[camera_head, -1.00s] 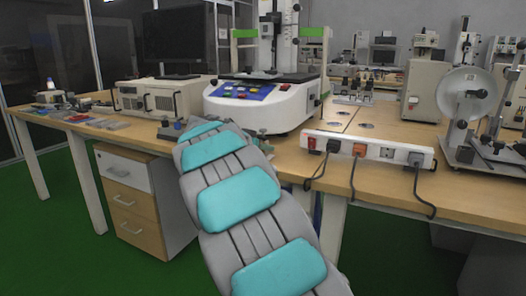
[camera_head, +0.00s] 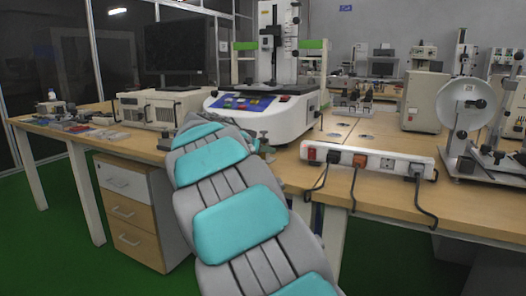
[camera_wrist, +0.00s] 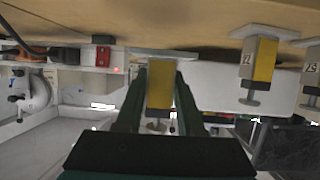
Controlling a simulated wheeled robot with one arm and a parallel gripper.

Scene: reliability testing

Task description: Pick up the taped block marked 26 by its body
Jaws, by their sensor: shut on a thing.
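In the wrist view, which looks upside down, my gripper (camera_wrist: 160,92) is shut on a block with yellow tape (camera_wrist: 159,86). The fingers stand on both sides of its body. Its pale flat base (camera_wrist: 163,54) is at the top of the picture and its metal knob hangs at the bottom. I cannot read a number on it, or tell whether its base is clear of the table. A similar block (camera_wrist: 260,60) at the right seems marked 22. Another (camera_wrist: 314,68), cut by the right edge, seems marked 23. In the head view my arm hides my gripper.
A white power strip (camera_head: 393,163) with hanging cords lies along the table's front edge (camera_head: 460,219). A large test machine (camera_head: 270,112) stands behind my arm. A white disc device (camera_head: 465,103) is at the right. Bare tabletop shows at the right front.

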